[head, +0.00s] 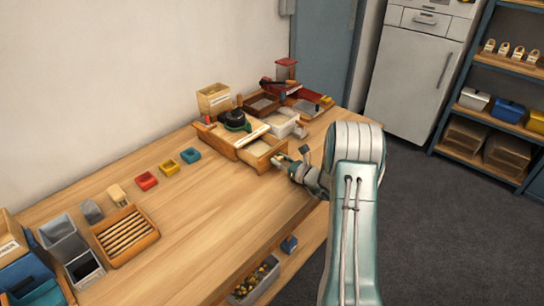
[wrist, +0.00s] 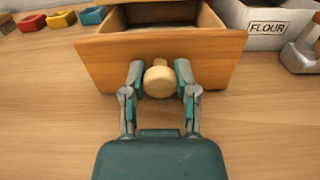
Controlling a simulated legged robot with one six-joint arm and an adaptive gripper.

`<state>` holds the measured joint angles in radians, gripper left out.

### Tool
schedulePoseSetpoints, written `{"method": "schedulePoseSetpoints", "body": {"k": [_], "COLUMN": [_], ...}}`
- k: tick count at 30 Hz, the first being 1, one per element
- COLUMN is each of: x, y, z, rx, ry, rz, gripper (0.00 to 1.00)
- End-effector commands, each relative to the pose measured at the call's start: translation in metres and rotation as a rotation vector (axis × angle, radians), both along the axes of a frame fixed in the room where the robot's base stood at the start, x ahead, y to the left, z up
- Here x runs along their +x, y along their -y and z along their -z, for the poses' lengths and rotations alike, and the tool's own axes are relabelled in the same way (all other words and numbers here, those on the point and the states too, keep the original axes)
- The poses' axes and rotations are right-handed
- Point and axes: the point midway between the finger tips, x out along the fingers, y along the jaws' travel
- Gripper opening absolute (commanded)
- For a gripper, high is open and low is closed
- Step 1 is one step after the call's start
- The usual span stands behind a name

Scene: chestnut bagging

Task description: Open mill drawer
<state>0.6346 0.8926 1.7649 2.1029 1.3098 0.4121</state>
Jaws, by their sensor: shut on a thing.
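The mill drawer (wrist: 108,54) is a wooden drawer with a round pale knob (wrist: 159,80) on its front. It stands partly pulled out, and its hollow inside shows in the wrist view. My gripper (wrist: 160,82) is shut on the knob, one finger on each side. In the head view the drawer (head: 262,153) sticks out of the wooden mill box (head: 222,139) on the bench. My gripper (head: 284,162) is at the drawer's front there. The knob is hard to make out in the head view.
A white flour box (wrist: 270,42) stands right of the drawer. Small red (head: 146,181), yellow (head: 168,167) and teal (head: 190,155) trays lie to the left on the wooden bench (head: 215,220). The bench in front of the drawer is clear.

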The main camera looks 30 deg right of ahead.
Motion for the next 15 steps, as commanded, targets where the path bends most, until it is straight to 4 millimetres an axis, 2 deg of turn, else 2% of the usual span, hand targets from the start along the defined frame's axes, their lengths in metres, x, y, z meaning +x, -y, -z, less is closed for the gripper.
{"method": "schedulePoseSetpoints", "body": {"k": [7,8,9,10,15], "x": [-0.0026,-0.0027,-0.0027,-0.0024,-0.0012], "y": [0.0028,0.0027,0.0026,0.0025,0.0017], "z": [-0.0024,-0.0024,-0.0022,-0.0020,-0.0007], "rx": [0.000,0.000,0.000,0.001,0.000], "ry": [0.006,0.006,0.006,0.005,0.003], "rz": [0.003,0.003,0.003,0.003,0.002], "gripper": [0.00,0.51,0.69,0.72,0.72]}}
